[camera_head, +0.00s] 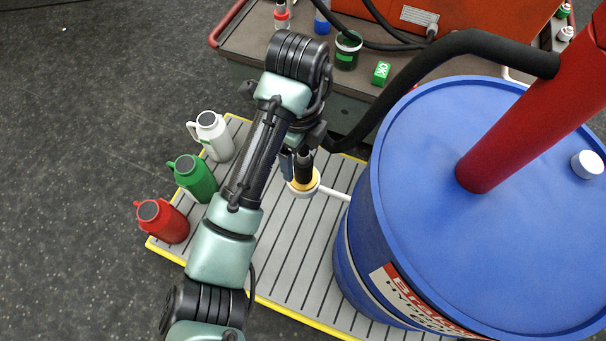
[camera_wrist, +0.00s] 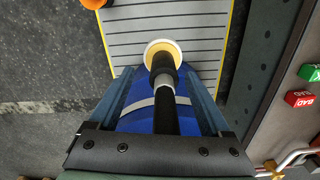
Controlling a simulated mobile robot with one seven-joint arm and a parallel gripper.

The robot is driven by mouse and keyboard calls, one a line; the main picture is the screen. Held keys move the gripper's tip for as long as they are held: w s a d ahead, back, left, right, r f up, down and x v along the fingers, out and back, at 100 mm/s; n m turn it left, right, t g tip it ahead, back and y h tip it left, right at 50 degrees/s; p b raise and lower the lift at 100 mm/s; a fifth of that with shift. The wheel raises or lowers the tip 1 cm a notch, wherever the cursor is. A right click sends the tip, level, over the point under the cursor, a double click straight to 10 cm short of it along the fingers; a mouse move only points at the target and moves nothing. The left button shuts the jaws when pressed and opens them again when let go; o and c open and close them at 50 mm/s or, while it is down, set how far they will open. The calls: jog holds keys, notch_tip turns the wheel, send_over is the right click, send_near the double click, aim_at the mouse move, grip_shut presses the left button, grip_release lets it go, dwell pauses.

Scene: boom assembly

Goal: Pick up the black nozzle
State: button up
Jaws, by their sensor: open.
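The black nozzle (camera_head: 304,168) stands in a round white holder with a yellowish inside (camera_head: 302,188), held out beside the blue barrel on a white rod. In the wrist view the nozzle (camera_wrist: 163,66) points away from me into the holder (camera_wrist: 178,50); it has a grey collar, and its black rear part runs back between my fingers. My gripper (camera_wrist: 161,100) is open, with one bluish finger on each side of the nozzle and visible gaps to both. In the head view my gripper (camera_head: 296,165) is at the nozzle, partly hidden by my arm.
The blue barrel (camera_head: 440,130) with a red pump tube (camera_head: 520,125) and black hose (camera_head: 400,85) stands close on the right. White (camera_head: 212,137), green (camera_head: 194,179) and red (camera_head: 164,222) jugs line the slatted platform's left edge. A cluttered workbench (camera_head: 245,45) is behind.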

aim_at(306, 175)
jog(key=shift+w+d+f+b, duration=0.1)
jog(key=shift+d+f+b, duration=0.05)
jog(key=shift+f+b, duration=1.25)
jog(key=shift+w+d+f+b, duration=0.15)
jog(key=shift+f+b, duration=0.75)
jog(key=shift+f, duration=0.95)
jog(key=shift+s+r, duration=0.1)
grip_shut()
